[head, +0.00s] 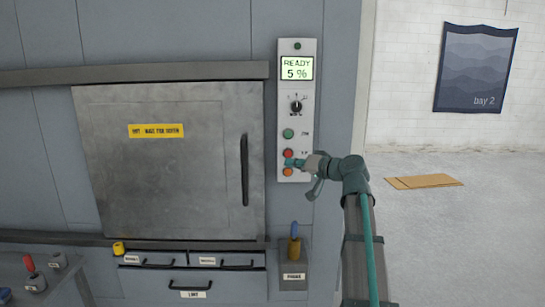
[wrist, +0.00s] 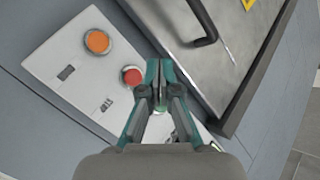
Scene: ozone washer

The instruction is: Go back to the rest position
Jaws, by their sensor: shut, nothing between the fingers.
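My gripper (head: 288,162) is shut and empty, in front of the control panel (head: 297,215) of the washer. In the wrist view the closed fingers (wrist: 158,64) lie beside the red button (wrist: 132,76), with the orange button (wrist: 97,41) further left. I cannot tell whether the tips touch the panel. The green button (head: 288,133) is above them. The display (head: 297,68) reads READY 5 %.
The washer door (head: 175,175) looks shut, with a dark vertical handle (head: 244,170). Flat cardboard (head: 425,181) lies on the open floor at right.

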